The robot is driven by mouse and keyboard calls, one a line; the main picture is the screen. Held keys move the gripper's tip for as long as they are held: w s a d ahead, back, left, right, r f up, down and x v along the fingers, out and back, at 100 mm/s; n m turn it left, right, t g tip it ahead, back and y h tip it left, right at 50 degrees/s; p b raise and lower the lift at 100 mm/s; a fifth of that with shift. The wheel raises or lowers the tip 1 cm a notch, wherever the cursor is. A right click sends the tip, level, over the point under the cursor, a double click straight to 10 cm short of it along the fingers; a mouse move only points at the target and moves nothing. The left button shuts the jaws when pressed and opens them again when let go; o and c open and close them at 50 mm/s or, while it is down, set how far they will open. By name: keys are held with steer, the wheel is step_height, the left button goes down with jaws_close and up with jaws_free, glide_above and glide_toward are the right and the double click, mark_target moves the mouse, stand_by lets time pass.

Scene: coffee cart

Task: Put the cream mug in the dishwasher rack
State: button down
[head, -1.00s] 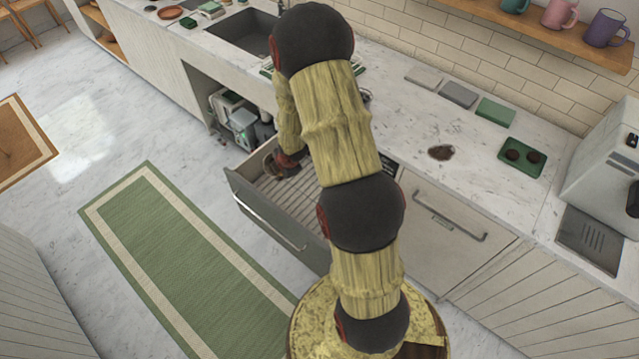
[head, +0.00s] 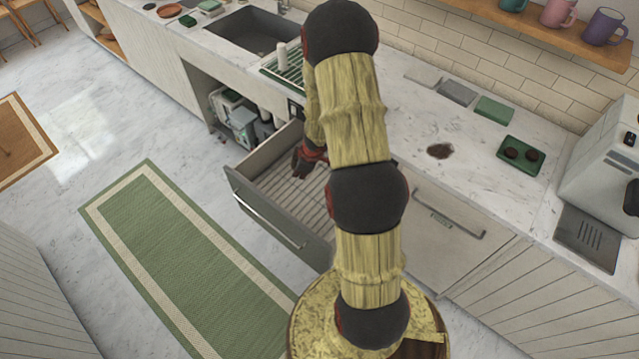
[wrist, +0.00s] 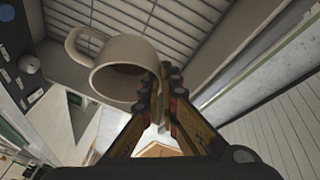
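The cream mug (wrist: 122,70) shows large in the wrist view, its handle at upper left and its dark opening facing the camera. My gripper (wrist: 163,82) has its fingers nearly together at the mug's right rim, with the mug's wall between them. In the head view my gripper (head: 308,163) is over the pulled-out dishwasher rack (head: 285,195), towards its back right; I cannot make out the mug there. The rack's slats (wrist: 165,22) show behind the mug in the wrist view. Whether the mug touches them is unclear.
The open drawer's front (head: 265,222) stands out over the floor beside the green rug (head: 190,270). The counter (head: 420,110) above holds a green tray (head: 521,155) and a drying rack (head: 285,68). The visible slats look bare.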

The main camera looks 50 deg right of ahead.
steer(key=f+m+b, duration=0.1)
steer(key=f+b, duration=0.3)
steer(key=f, duration=0.2)
steer(key=s+f+m+t+b, duration=0.1)
steer(key=f+m+b, duration=0.1)
steer(key=f, duration=0.4)
steer(key=s+d+f+m+t+b, duration=0.1)
steer(key=f+m+b, duration=0.1)
steer(key=f+b, duration=0.3)
steer(key=shift+s+f+y+b, duration=0.1)
steer(key=shift+f+y+b, duration=0.25)
steer(key=shift+f, duration=0.45)
steer(key=c, duration=2)
jaws_free()
steer(key=shift+c, duration=0.2)
steer(key=shift+s+r, duration=0.1)
steer(key=shift+r, duration=0.05)
